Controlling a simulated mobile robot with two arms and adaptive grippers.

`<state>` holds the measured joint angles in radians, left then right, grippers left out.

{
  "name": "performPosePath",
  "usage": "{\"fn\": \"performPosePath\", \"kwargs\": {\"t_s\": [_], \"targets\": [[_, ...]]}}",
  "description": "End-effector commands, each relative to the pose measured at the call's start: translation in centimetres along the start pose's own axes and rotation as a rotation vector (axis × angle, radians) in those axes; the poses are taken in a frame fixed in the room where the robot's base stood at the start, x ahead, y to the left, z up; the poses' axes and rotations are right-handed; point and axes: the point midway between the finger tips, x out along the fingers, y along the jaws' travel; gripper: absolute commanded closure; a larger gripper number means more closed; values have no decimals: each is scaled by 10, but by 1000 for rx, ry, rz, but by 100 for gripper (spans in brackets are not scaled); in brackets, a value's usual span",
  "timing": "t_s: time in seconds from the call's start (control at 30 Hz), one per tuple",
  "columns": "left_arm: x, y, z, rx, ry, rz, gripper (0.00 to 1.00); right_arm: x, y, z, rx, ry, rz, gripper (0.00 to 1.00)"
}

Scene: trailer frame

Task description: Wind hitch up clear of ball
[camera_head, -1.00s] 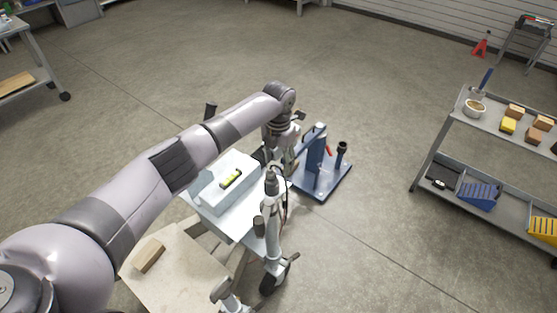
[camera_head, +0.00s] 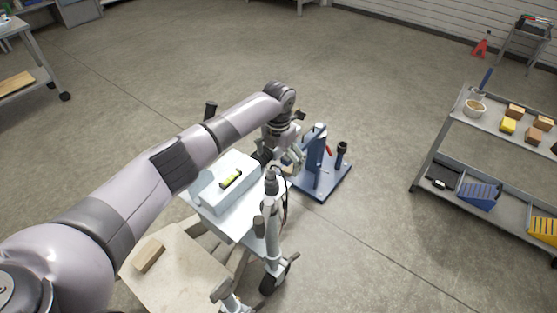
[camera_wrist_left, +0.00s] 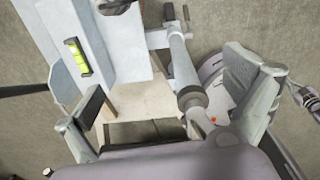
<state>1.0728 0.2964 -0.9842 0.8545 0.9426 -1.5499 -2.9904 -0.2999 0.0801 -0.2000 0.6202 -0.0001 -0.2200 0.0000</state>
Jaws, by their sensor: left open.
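The pale trailer frame (camera_head: 215,205) stands in the middle of the head view, with a yellow-green level (camera_head: 231,179) on its box; the level also shows in the wrist view (camera_wrist_left: 77,57). The grey jack tube (camera_head: 268,220) stands upright at its near right side, over a caster wheel. In the wrist view the jack tube (camera_wrist_left: 186,75) lies between the spread fingers of my left gripper (camera_wrist_left: 170,103). In the head view my left gripper (camera_head: 291,158) is above the frame's right end, open and holding nothing I can see. The hitch and the ball cannot be made out clearly. My right gripper is out of view.
A blue stand (camera_head: 315,160) with a dark-topped post (camera_head: 341,152) sits on a floor plate just right of my gripper. A wooden block (camera_head: 149,256) lies on a board at lower left. A grey shelf cart (camera_head: 430,150) stands at right, with free floor between.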

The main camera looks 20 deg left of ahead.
Motion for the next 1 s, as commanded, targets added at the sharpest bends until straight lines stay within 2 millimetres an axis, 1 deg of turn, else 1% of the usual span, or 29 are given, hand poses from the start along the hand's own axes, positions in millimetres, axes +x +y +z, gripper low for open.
{"fn": "performPosePath", "kwargs": {"t_s": [0.17,0.7,0.8,1.0], "targets": [[-11,0,0,0,-1,0,0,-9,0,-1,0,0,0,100],[-76,0,0,0,-1,0,0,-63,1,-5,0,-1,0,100],[-82,0,0,-1,0,0,0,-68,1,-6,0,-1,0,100],[-80,0,0,-1,0,0,0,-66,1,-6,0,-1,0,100]]}}
